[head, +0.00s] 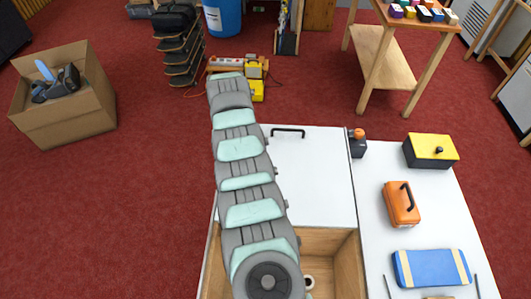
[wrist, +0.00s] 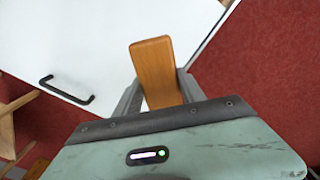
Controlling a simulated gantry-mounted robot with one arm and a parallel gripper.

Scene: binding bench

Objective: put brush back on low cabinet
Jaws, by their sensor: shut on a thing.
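My gripper (wrist: 153,92) shows in the wrist view, with its grey fingers shut on the brush (wrist: 154,66). Only a plain, orange-brown wooden part of the brush shows, sticking out beyond the fingers; no bristles are visible. In the head view my arm comes down over the white cabinet, and its last link hides the gripper and brush. The low cabinet (head: 315,180) has a white top panel with a black handle and an open wood-lined compartment (head: 347,262) in front. The white panel (wrist: 110,45) also shows beyond the brush in the wrist view.
On the white surface at right stand an orange case (head: 401,204), a yellow-topped black box (head: 430,150), a blue wrapped item (head: 431,268) and a small orange-knobbed device (head: 357,143). A ring-shaped item (head: 309,281) lies in the compartment. The white panel beside my arm is clear.

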